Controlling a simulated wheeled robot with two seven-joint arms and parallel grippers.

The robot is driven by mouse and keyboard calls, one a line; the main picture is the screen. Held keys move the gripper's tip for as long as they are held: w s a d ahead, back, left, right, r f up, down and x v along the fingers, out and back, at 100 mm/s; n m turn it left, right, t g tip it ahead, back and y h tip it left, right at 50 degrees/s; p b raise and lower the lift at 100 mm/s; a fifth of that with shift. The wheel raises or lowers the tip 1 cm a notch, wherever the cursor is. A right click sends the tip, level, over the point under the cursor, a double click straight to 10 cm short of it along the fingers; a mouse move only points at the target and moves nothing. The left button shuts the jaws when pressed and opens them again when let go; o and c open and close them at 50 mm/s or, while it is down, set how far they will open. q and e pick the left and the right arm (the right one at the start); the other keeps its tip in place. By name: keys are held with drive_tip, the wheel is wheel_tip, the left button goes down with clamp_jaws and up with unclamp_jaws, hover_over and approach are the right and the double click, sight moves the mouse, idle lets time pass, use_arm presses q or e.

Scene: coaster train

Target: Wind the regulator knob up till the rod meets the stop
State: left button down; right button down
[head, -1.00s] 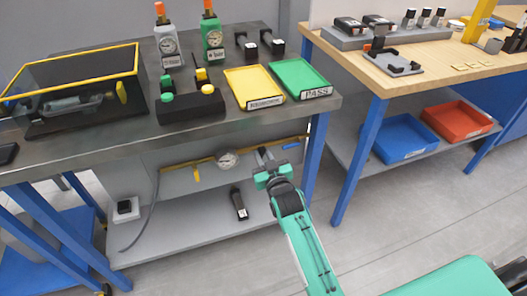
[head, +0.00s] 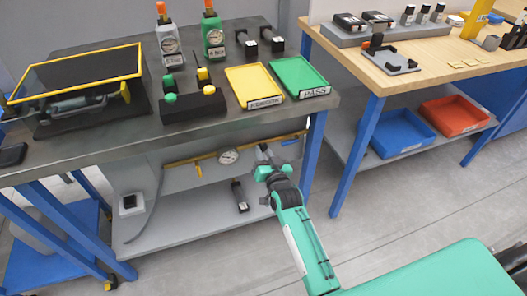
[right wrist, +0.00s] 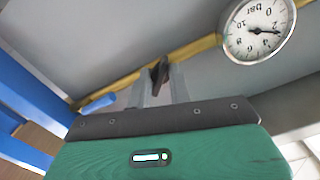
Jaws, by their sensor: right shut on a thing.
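The dark regulator knob (right wrist: 159,73) sits on the yellow air pipe under the bench, between the two fingers of my right gripper (right wrist: 160,88). My right gripper (head: 265,151) is shut on it, and in the head view the fingers mostly hide the knob. A round gauge (head: 228,156) is on the same pipe, left of the gripper; its dial (right wrist: 258,30) also shows in the right wrist view, upside down. On the bench, a grey cylinder (head: 78,105) lies under the yellow-framed cover (head: 80,74). A yellow part (head: 125,92) is at its right end; I cannot tell whether a rod touches it. My left gripper is out of view.
A yellow valve handle (head: 198,170) and a blue one (head: 290,142) are on the pipe. A black block (head: 239,196) stands on the lower shelf (head: 190,222). A blue bench leg (head: 312,150) is close right of my gripper.

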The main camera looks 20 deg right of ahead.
drive_tip(key=c, duration=1.3)
unclamp_jaws()
drive_tip(key=shift+s, duration=0.1)
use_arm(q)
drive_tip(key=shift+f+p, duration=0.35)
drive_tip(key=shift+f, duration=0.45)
use_arm(e)
drive_tip(key=shift+s+d, duration=0.15)
drive_tip(key=shift+s, duration=3.25)
drive_tip(key=shift+s+d, duration=0.1)
drive_tip(key=shift+s, duration=3.3)
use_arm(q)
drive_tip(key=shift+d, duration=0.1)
